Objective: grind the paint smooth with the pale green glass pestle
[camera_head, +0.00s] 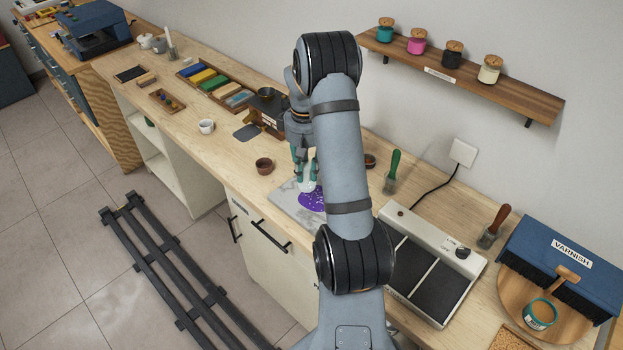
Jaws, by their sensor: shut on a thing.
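My gripper (304,172) is over the grinding slab, its fingers shut on the pale green glass pestle (308,186). The pestle's lower end is at the purple paint (311,199); I cannot tell for sure whether it touches. The paint is a spread patch on the pale marbled slab (285,202), which lies near the bench's front edge. My arm hides the right part of the slab and some of the paint.
A small brown bowl (264,166) stands just left of the slab. A white cup (206,126) is farther left. A green-handled tool (392,172) and a grey two-plate device (436,268) are on the right. The wooden bench (236,168) has clear room around the bowl.

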